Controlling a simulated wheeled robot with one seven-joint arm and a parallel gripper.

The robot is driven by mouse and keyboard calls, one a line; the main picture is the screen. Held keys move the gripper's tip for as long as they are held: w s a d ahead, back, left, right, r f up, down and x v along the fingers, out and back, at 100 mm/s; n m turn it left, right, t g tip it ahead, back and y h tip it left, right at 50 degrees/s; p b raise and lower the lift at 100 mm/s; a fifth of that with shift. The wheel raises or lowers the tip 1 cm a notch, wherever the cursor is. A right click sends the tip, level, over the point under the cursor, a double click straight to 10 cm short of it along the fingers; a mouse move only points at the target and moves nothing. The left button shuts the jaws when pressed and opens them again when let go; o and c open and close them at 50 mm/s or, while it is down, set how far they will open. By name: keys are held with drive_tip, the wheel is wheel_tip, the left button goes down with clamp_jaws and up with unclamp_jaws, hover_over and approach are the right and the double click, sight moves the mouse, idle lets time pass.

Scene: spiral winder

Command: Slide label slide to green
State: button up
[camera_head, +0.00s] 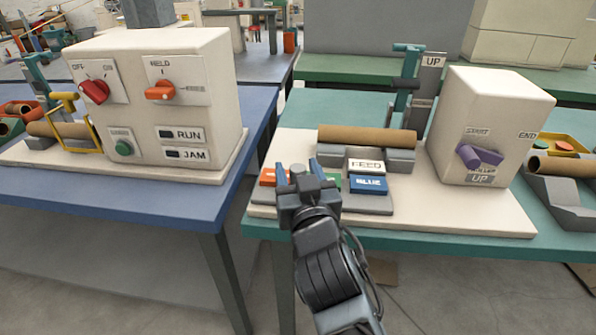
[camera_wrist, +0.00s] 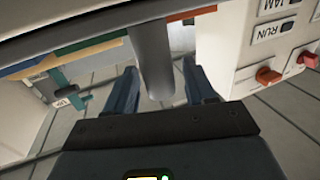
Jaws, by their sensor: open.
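The label slide is a grey strip (camera_head: 372,204) at the front of the right-hand machine, with an orange label (camera_head: 267,177), a green label (camera_head: 332,182) and a blue label (camera_head: 368,184). A grey knob (camera_head: 297,169) stands near the orange end, left of the green label as pictured. My gripper (camera_head: 298,172) is open, with one blue finger on each side of the knob. In the wrist view the knob (camera_wrist: 152,50) is a grey post between the fingers, with visible gaps. My gripper and wrist partly hide the orange and green labels.
A white FEED plate (camera_head: 366,165) and a brown tube on a grey cradle (camera_head: 391,158) lie behind the strip. A white box with a purple lever (camera_head: 478,157) stands right. Another machine with a red knob (camera_head: 95,91) stands on the blue table at left.

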clamp_jaws()
idle(0.6)
